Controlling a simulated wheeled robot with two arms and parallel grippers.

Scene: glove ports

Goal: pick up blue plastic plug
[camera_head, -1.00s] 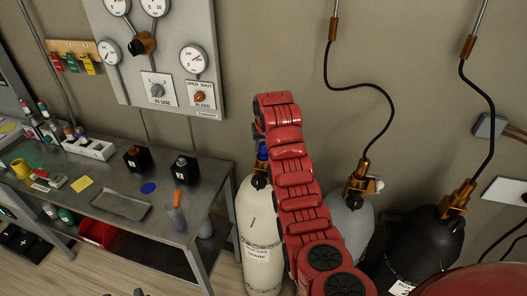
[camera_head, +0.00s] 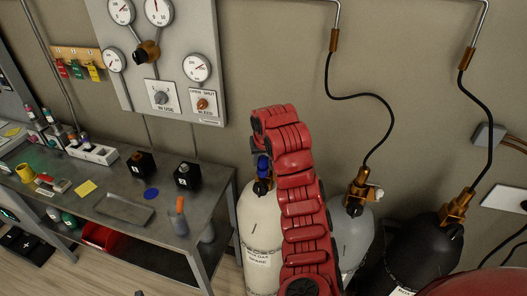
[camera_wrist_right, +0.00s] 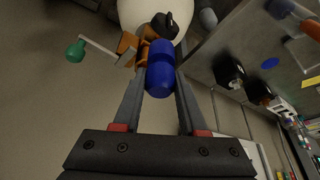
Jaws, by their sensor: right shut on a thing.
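The blue plastic plug (camera_head: 263,167) shows at the top of the cream gas cylinder (camera_head: 257,225), close by its brass valve. In the right wrist view the plug (camera_wrist_right: 160,70) lies between the two grey fingers of my right gripper (camera_wrist_right: 160,85), which is shut on it. Its upper end is against or just in front of the brass valve (camera_wrist_right: 129,46); I cannot tell whether they touch. In the head view my red right arm covers part of the cylinder, and the fingers are mostly hidden. My left gripper cannot be made out.
A grey cylinder (camera_head: 350,232) and a black cylinder (camera_head: 424,250) with hoses stand to the right. A metal bench (camera_head: 140,175) with bottles and a tray stands left. A gauge panel (camera_head: 165,60) hangs behind. A green-tipped lever (camera_wrist_right: 77,50) juts out near the valve.

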